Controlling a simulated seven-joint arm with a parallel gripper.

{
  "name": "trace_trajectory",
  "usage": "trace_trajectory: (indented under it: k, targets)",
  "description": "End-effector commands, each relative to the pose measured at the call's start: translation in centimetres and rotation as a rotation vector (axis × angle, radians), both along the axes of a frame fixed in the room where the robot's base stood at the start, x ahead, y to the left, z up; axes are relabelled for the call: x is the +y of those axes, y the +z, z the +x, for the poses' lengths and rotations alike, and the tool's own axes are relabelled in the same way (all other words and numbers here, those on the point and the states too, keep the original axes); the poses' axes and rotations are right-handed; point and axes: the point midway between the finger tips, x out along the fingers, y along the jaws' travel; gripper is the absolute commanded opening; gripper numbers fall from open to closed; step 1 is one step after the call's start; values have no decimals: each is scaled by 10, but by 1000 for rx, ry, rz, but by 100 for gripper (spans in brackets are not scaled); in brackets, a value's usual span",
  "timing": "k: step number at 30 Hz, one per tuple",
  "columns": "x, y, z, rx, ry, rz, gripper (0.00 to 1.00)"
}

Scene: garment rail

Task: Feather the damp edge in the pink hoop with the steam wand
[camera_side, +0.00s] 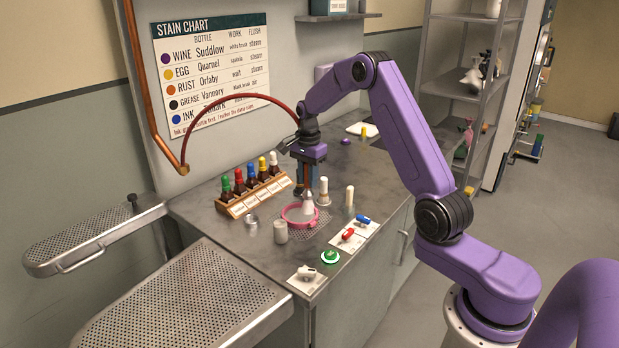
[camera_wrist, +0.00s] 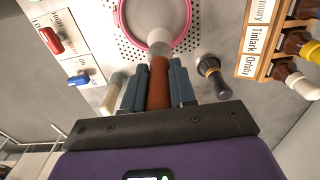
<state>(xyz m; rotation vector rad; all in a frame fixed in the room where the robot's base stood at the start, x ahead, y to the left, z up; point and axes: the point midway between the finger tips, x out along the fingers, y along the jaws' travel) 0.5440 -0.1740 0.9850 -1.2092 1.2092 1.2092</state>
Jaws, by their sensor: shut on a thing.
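My gripper (camera_side: 309,185) is shut on the brown-red handle of the steam wand (camera_wrist: 159,84); both dark fingers press its sides in the wrist view. The wand points down over the pink hoop (camera_side: 300,226), which lies on a perforated patch of the bench. A pale whitish cone (camera_side: 308,205) shows under the wand, over the hoop; I cannot tell whether it is nozzle or steam. In the wrist view the hoop (camera_wrist: 122,22) is cut by the top edge, with pale cloth inside. No damp edge can be made out.
A wooden rack of dropper bottles (camera_side: 252,196) stands left of the hoop. A red hose (camera_side: 222,106) arches behind.

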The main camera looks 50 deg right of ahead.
Motion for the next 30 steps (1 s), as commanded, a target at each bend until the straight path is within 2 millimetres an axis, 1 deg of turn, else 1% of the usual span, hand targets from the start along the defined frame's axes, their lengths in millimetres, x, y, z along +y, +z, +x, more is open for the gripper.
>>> trace_trajectory:
  k: [8,30]
  targets:
    - [0,3,0,-2,0,-1,0]
    - [0,64,0,-3,0,-1,0]
